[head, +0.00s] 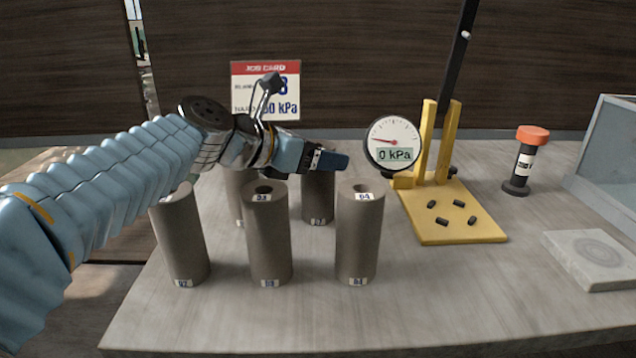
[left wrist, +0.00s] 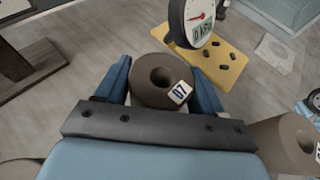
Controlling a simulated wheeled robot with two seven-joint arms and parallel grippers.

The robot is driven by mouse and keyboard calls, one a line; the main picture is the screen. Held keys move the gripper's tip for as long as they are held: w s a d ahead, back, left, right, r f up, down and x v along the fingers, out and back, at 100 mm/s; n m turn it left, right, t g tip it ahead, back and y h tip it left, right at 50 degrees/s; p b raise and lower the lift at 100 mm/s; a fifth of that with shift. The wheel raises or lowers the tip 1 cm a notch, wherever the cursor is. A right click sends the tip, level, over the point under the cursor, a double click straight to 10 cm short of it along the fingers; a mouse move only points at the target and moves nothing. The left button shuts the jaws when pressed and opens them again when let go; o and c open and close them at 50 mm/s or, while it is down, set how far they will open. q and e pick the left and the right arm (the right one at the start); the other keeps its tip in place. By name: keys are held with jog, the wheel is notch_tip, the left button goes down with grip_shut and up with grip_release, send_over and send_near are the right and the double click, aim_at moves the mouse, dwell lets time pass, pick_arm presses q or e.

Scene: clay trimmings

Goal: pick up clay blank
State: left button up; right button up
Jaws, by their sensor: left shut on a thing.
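The clay blanks are several grey-brown upright cylinders with a hole in the top and number labels. My left gripper (head: 328,160) reaches over the back row. It is shut on the back right blank (head: 318,198), labelled 07. In the left wrist view the fingers (left wrist: 163,88) sit on both sides of this blank (left wrist: 148,92), and its hole and label face the camera. I cannot tell whether its base touches the table. Blank 03 (head: 268,240) and blank 04 (head: 358,240) stand in front, with another blank (head: 182,240) at the left. One more (head: 234,195) is partly hidden behind. My right gripper is not in view.
A yellow stand (head: 460,225) with several dark pellets and a round gauge (head: 392,145) reading 0 kPa is to the right. A job card (head: 268,75) stands behind. The front table is clear.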

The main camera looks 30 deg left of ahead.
pick_arm(q)
grip_shut()
jog(key=shift+r, duration=0.1)
